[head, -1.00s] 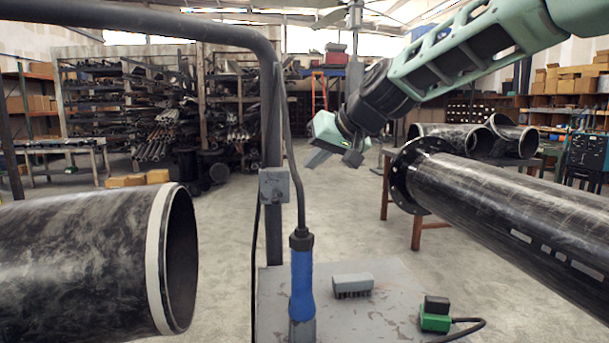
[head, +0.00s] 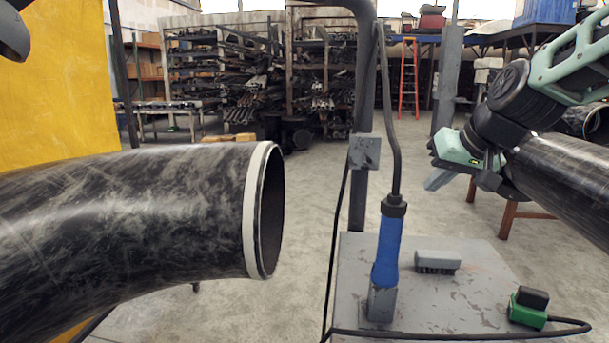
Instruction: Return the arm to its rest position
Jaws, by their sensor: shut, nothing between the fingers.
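My arm comes in from the upper right of the head view, green and dark grey, bent downward at the wrist. My gripper (head: 457,185) hangs in the air at the right, pointing down and left. It is shut and holds nothing. It appears in front of the flanged end of the black pipe at the right; that flange is largely hidden behind my wrist.
A black pipe elbow (head: 130,220) with a pale end band fills the left. A grey cart (head: 420,300) carries a blue-handled tool (head: 387,250), a brush (head: 437,261) and a green clamp (head: 528,308). Its upright post (head: 360,195) stands between elbow and arm. The straight black pipe (head: 570,180) lies right.

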